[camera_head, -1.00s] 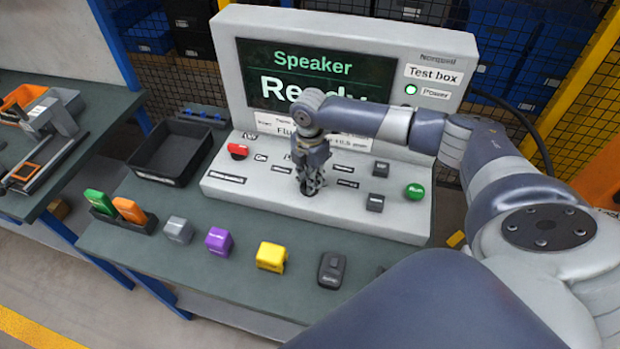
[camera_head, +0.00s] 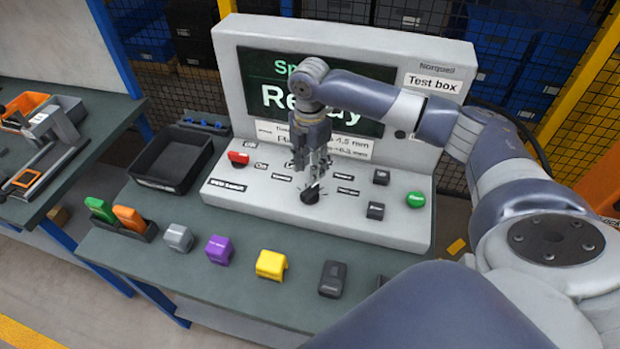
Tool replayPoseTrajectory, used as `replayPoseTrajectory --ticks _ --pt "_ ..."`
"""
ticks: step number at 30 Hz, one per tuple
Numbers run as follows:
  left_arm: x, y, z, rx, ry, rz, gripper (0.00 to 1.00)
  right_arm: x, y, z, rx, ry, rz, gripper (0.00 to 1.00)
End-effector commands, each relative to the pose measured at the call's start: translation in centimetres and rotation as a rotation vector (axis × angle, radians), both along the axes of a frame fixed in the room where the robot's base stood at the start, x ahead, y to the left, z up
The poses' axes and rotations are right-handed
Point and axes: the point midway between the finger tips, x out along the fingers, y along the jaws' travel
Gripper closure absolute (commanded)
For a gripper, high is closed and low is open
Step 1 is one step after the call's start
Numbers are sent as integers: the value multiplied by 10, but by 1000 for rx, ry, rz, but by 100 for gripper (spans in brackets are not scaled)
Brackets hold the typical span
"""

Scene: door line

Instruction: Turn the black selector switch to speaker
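The black selector switch (camera_head: 310,196) is a round knob on the sloping front panel of the grey test box (camera_head: 232,184). A light mark on it points up and slightly right; small labels surround it. The screen (camera_head: 262,90) shows green text starting "Sp", the rest hidden by my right arm, with "Ready" partly covered below. My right gripper (camera_head: 315,172) hangs just above and behind the switch, fingers pointing down. Its fingers look apart with nothing between them, and the knob shows clear below them. My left gripper is not in view.
On the panel are a red switch (camera_head: 238,158), black buttons (camera_head: 375,211) and a green button (camera_head: 415,199). Along the bench front stand grey, purple (camera_head: 219,250) and yellow (camera_head: 271,264) blocks and a dark device (camera_head: 333,278). An empty black tray (camera_head: 172,160) stands left.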

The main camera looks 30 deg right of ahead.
Motion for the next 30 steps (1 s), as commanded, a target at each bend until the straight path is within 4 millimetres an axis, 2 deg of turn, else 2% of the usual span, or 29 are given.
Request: replayPoseTrajectory --ticks 3,9,30 --pt "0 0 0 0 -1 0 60 0 0 19 -1 -1 -1 63" --pt "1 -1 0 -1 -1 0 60 0 0 32 -1 0 -1 63" --pt "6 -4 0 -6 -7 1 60 0 0 32 0 1 0 63"
